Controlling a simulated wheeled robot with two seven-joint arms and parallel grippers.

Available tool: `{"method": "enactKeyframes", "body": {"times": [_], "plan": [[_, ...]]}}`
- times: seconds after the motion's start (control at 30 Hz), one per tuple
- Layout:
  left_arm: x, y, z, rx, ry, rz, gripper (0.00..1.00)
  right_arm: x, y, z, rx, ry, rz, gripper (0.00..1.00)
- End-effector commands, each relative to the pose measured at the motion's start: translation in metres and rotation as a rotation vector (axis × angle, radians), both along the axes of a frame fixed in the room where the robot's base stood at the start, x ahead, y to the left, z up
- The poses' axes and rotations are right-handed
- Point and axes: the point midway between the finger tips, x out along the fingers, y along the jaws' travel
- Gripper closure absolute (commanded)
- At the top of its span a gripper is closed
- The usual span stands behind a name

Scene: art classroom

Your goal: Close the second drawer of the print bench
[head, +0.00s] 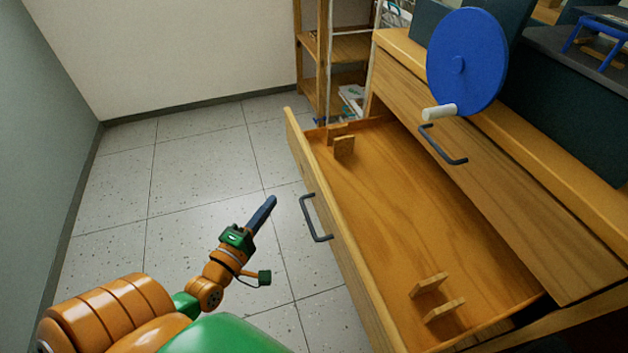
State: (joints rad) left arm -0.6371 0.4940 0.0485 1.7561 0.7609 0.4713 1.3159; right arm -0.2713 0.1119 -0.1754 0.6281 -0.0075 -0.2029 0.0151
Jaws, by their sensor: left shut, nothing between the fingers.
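The print bench (547,205) is wooden and fills the right side of the head view. Its top drawer (465,140) is shut and has a dark bar handle (441,146). The second drawer (400,215), below it, is pulled far out to the left and shows its inside. The second drawer's dark handle (314,219) sits on its front panel. My left gripper (268,204) is shut and empty, over the floor just left of that front panel, apart from the handle. My right gripper is not in view.
Small wooden blocks (343,147) stand inside the open drawer at both ends. A blue wheel (466,62) with a white grip is on the bench's upper part. A wooden shelf rack (333,48) stands behind. The tiled floor (190,170) at left is clear.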

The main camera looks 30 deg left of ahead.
Motion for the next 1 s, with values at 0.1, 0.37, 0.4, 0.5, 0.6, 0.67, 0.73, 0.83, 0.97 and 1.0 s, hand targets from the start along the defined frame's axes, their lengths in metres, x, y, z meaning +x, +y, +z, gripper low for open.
{"method": "enactKeyframes", "body": {"times": [0.1,0.37,0.4,0.5,0.6,0.67,0.73,0.83,0.97,1.0], "plan": [[0.026,0.002,0.000,0.000,-0.004,0.001,1.00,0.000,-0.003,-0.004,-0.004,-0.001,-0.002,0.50],[0.083,0.007,-0.001,0.003,-0.002,0.001,1.00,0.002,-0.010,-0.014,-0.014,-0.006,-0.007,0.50],[0.089,0.003,0.000,0.000,0.000,0.001,1.00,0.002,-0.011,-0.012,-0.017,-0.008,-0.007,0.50],[0.100,-0.009,0.001,-0.001,0.001,0.000,1.00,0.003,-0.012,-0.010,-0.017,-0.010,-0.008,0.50],[0.108,-0.015,0.000,0.002,0.003,0.001,1.00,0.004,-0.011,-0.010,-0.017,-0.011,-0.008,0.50],[0.111,-0.018,0.000,0.003,0.003,0.000,1.00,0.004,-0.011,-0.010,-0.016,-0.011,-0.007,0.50],[0.113,-0.019,0.000,0.004,0.004,0.000,1.00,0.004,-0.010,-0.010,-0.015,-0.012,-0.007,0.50],[0.113,-0.020,0.000,0.005,0.004,0.000,1.00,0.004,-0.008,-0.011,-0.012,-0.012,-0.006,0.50],[0.113,-0.020,0.000,0.005,0.004,0.000,1.00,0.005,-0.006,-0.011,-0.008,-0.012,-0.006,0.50],[0.113,-0.020,0.000,0.005,0.004,0.000,1.00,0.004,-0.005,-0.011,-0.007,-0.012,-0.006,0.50]]}}
